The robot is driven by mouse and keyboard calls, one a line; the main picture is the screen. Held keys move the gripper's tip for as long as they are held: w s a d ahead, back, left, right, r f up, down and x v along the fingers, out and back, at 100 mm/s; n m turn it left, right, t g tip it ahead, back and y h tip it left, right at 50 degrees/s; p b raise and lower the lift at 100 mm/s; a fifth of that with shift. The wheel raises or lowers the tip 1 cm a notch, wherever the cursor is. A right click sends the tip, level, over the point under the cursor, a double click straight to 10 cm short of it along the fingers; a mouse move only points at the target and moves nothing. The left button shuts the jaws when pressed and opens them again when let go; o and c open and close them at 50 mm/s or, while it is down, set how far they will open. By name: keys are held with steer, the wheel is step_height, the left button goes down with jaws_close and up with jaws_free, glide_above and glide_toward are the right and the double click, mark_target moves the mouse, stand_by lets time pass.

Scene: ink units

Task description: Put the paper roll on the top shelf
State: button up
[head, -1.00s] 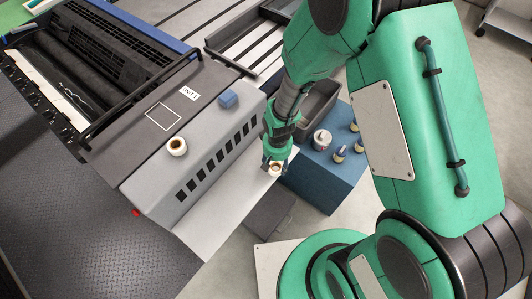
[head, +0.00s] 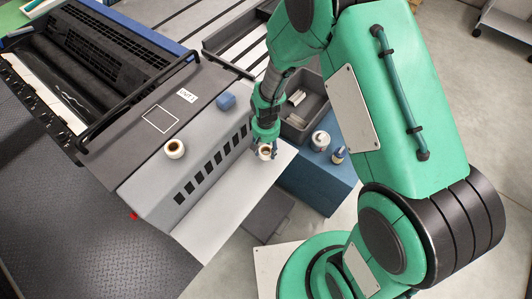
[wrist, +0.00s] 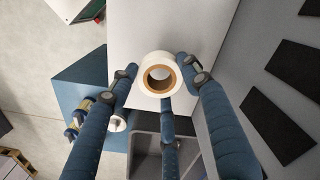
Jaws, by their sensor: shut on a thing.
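My gripper (head: 265,147) is shut on a white paper roll (head: 266,153) with a brown core, over the pale lower ledge beside the grey machine unit. In the wrist view, the roll (wrist: 146,68) sits between the blue fingers (wrist: 160,85), its open core facing the camera. I cannot tell whether it touches the ledge. A white square outline (head: 161,118) is marked on that top.
The pale ledge (head: 215,215) is otherwise bare. A grey bin (head: 309,103) and a blue cabinet (head: 318,183) with a white can (head: 320,140) and small bottles stand to the right.

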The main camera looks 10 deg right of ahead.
steer(key=shift+f, duration=1.65)
steer(key=shift+f+b, duration=0.1)
steer(key=shift+b, duration=0.2)
steer(key=o, duration=1.1)
steer(key=shift+o, duration=0.2)
step_height(320, 180, up, 12)
steer(key=p, duration=0.1)
steer(key=shift+p, duration=0.35)
